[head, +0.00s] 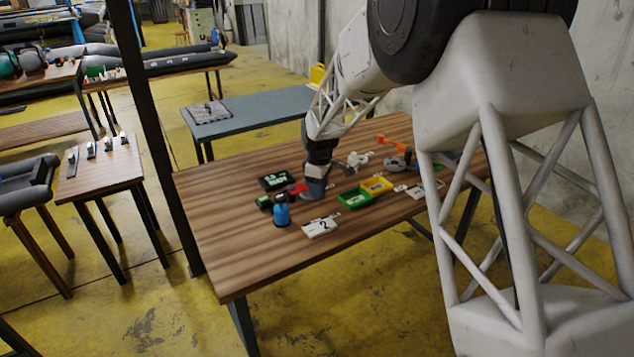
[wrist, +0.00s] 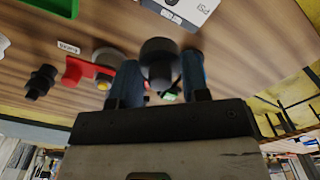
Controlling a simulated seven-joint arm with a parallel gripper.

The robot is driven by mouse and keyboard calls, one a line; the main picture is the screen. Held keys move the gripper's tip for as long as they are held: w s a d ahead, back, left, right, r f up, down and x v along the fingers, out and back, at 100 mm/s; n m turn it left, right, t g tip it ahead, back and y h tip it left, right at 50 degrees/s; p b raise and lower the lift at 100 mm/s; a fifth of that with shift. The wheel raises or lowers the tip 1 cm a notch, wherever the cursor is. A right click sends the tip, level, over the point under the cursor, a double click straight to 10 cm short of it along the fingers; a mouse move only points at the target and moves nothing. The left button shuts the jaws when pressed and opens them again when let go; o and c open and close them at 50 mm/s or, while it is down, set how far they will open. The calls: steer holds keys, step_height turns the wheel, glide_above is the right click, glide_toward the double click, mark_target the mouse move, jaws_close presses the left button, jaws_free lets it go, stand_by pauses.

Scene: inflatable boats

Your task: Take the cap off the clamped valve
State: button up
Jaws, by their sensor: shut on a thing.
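My gripper (head: 315,186) is low over the wooden table, pointing down. In the wrist view its two blue fingers (wrist: 160,85) are shut on a dark grey round part (wrist: 158,50), which looks like the cap. A red clamp-like piece (wrist: 76,71) lies beside the fingers, with a grey round part (wrist: 105,57) close to it. Whether the held part still touches a valve is hidden by the fingers.
A black fitting (wrist: 40,82) is near the red piece. The table's front left is clear.

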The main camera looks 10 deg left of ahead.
steer(key=shift+s+d, duration=0.2)
steer(key=shift+s, duration=0.2)
stand_by(0.4)
steer(key=s+d+f, duration=0.1)
steer(key=s+d, duration=0.1)
steer(key=s+d+f, duration=0.2)
steer(key=s, duration=0.1)
steer(key=s+d+f, duration=0.2)
steer(key=s+d, duration=0.1)
steer(key=shift+d+f, duration=0.1)
steer(key=shift+f, duration=0.15)
stand_by(0.3)
steer(key=w+a, duration=0.2)
steer(key=w, duration=0.2)
steer(key=w+a+f, duration=0.1)
steer(key=w+a, duration=0.1)
steer(key=w, duration=0.3)
steer(key=w+a, duration=0.2)
steer(key=w, duration=0.3)
steer(key=shift+w+a+f, duration=0.2)
steer(key=shift+w+a, duration=0.05)
steer(key=shift+a, duration=0.05)
steer(key=shift+f, duration=1.75)
steer(key=shift+f, duration=0.1)
